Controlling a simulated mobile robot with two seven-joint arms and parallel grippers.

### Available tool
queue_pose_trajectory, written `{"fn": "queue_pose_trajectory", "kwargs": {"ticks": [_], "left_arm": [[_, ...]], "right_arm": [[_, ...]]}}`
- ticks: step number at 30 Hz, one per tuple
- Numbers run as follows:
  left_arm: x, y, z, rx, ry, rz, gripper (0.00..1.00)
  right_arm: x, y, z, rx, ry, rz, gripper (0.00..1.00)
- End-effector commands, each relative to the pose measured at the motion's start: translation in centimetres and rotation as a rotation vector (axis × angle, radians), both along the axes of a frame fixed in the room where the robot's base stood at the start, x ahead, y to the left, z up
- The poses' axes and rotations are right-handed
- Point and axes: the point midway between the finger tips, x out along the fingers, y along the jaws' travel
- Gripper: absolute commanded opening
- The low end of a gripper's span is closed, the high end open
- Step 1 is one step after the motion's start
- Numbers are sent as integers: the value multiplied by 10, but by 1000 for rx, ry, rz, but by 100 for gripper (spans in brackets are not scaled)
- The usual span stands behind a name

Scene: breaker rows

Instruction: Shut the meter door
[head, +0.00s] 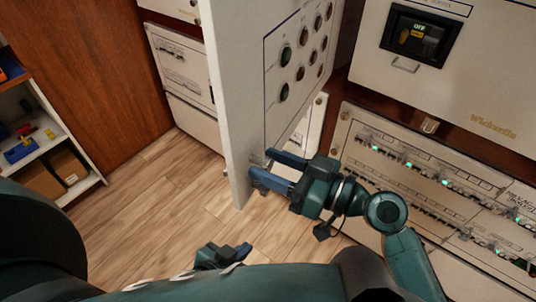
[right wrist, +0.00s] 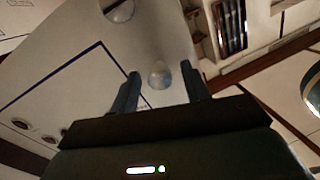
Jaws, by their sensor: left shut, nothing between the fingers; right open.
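The meter door (head: 285,118) is a pale panel standing open, swung out from the cabinet front. Its face carries rows of dark round meters and a blue outline. It also fills much of the right wrist view (right wrist: 85,85). My right gripper (head: 262,163) is open at the lower part of this face, near the free edge. In the right wrist view a small round knob (right wrist: 160,75) shows between its fingertips; I cannot tell whether they touch it. My left gripper (head: 224,257) is shut and empty, low above the floor and apart from the door.
A breaker panel (head: 430,170) with green lights is at the right, below a panel with a dark switch (head: 418,38). A shelf (head: 50,130) with small coloured items stands at the left. The wood floor (head: 155,195) left of the door is clear.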

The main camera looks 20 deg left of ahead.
Motion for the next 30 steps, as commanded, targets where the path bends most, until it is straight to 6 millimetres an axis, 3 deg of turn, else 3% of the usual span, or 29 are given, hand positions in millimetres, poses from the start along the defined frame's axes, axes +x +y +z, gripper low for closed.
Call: {"fn": "queue_pose_trajectory", "kwargs": {"ticks": [4,13,30], "left_arm": [[0,2,-2,3,11,10,0],[0,2,-2,2,12,9,0],[0,1,-1,3,8,1,0]], "right_arm": [[2,9,1,0,-1,-1,47],[2,11,0,-2,-2,-1,46],[2,10,0,-1,-1,-1,0]]}}
